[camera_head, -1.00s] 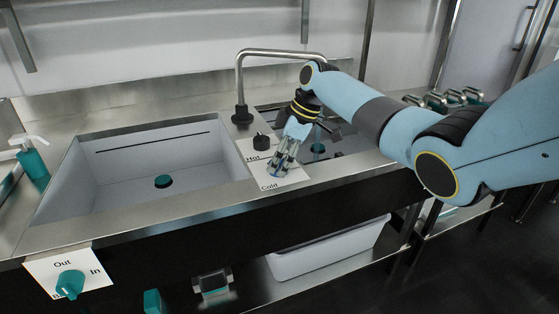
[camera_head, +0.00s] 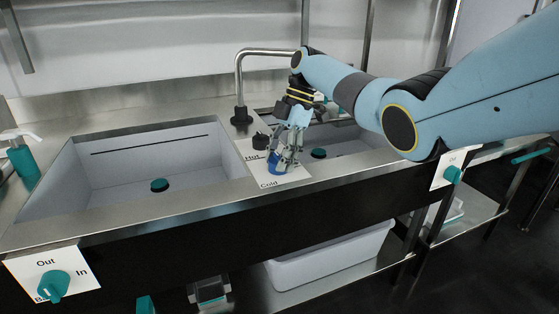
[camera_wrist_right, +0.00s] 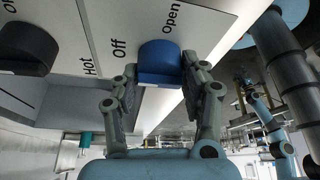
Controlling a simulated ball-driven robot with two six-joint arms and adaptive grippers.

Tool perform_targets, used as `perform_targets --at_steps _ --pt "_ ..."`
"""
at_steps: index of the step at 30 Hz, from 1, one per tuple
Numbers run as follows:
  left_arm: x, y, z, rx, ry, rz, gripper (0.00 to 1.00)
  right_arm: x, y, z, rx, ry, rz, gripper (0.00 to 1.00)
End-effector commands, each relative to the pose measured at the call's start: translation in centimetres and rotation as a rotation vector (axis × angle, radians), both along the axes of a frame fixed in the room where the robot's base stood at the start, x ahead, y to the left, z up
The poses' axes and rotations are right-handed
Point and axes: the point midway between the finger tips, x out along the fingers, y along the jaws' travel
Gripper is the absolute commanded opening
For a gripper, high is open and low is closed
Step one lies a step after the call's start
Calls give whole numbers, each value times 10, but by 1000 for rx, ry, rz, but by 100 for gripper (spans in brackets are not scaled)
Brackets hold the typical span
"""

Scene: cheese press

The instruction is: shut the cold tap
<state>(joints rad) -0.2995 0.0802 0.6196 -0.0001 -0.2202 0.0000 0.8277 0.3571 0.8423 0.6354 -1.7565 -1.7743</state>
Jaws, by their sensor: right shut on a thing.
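The cold tap is a blue knob (camera_head: 274,165) on a white plate marked Cold, between the two sinks. It also shows in the right wrist view (camera_wrist_right: 160,62), between the words Off and Open. My right gripper (camera_head: 283,163) is shut on the blue knob, with one finger on each side of it in the right wrist view (camera_wrist_right: 163,84). The fingers partly hide the knob in the head view. My left gripper is not in the head view; a small blue arm of mine shows at the right of the right wrist view, its jaws too small to read.
The black Hot knob (camera_head: 260,141) stands just behind the cold one. The curved metal spout (camera_head: 239,85) rises behind the plate. The left sink (camera_head: 110,180) is empty apart from a teal plug (camera_head: 159,185). A teal Out/In knob (camera_head: 53,286) sits at the front left.

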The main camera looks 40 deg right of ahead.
Motion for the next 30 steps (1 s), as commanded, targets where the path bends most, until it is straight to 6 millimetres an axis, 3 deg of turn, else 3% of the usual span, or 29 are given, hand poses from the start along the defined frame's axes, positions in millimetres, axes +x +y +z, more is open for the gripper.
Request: perform_targets --at_steps 15,16,21,30 --pt "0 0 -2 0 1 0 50 0 0 1 -1 -2 21 12" --pt "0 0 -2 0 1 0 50 1 0 1 -1 -2 21 45" --pt "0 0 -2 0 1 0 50 0 0 0 -1 -1 20 67" --pt "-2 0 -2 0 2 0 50 0 -1 2 -1 0 19 68"
